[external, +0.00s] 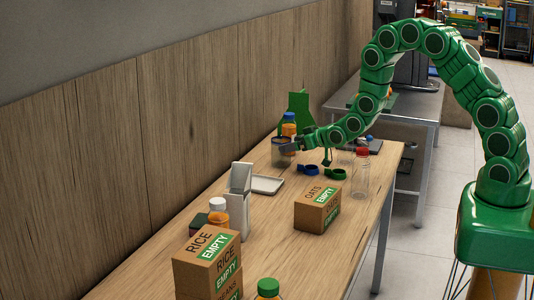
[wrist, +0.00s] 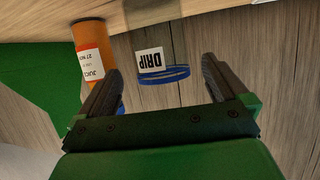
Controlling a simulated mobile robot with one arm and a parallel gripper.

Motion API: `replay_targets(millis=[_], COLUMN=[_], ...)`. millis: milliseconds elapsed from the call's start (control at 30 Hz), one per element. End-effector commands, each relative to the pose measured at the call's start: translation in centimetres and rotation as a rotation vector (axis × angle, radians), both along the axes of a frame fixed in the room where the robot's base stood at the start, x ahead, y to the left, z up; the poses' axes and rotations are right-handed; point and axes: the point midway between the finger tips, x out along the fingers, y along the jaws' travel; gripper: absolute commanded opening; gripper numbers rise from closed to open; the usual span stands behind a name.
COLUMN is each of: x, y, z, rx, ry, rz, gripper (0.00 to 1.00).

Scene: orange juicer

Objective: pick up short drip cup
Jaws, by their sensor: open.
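The short drip cup (wrist: 150,58) is clear, with a white DRIP label and a blue ring. In the wrist view it appears ahead of and between my fingers. In the external view a clear cup (external: 280,157) stands at the far wall side of the table, by my gripper (external: 292,146). My gripper (wrist: 161,66) is open, its two dark fingers spread on either side of the cup in the picture. No contact is visible, and I cannot tell how far the cup sits between the fingers.
An orange bottle (wrist: 92,58) with a JUICE label stands close beside the left finger in the wrist view. A green panel (external: 299,104) stands behind. Blue (external: 308,169) and green (external: 335,173) ring-shaped pieces, a clear bottle (external: 360,178) and an OATS box (external: 317,208) are nearer.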

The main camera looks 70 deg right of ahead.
Motion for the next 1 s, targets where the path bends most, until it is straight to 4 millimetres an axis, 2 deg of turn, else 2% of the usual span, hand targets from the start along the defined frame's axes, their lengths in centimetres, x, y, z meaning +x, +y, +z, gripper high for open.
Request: replay_targets(millis=[233,533,867,1000], x=[1.2,4.3,5.0,5.0], y=[-0.2,-0.8,-0.9,-0.9], z=[-0.3,-1.2,-1.5,-1.5], rx=[0.001,-0.001,0.001,0.000], ry=[0.003,0.001,0.003,0.002], rz=[0.000,0.000,0.000,0.000], gripper=[1.00,1.00,1.00,0.82])
